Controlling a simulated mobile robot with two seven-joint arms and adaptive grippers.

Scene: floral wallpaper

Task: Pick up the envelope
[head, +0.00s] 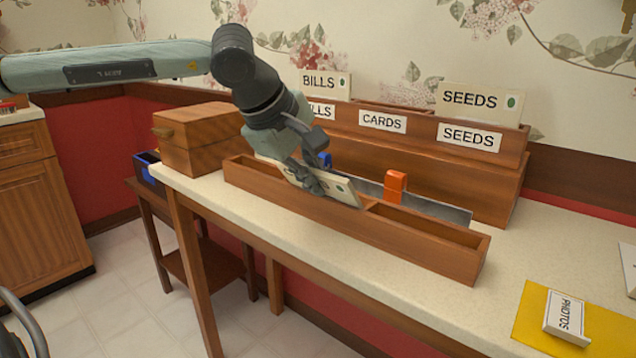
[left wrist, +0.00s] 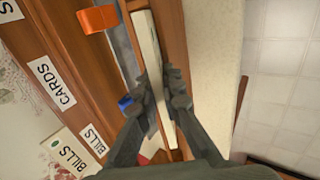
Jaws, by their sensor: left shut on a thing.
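A cream envelope (head: 345,191) with a small green stamp is at the long wooden trough on the table's front part. My left gripper (head: 308,180) is shut on it from above, toward its left end. In the left wrist view the envelope (left wrist: 149,50) stands on edge between the two dark fingers (left wrist: 166,88), lined up with the trough. Its lower edge is hidden, so I cannot tell if it touches the trough floor. My right gripper is not in view.
Behind stands a wooden sorter (head: 340,143) labelled BILLS, CARDS and SEEDS, holding BILLS (head: 325,82) and SEEDS (head: 480,101) envelopes. A metal strip with an orange block (head: 395,186) lies between. A wooden box (head: 200,138) is left; a PHOTOS piece (head: 567,316) lies on a yellow sheet, right.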

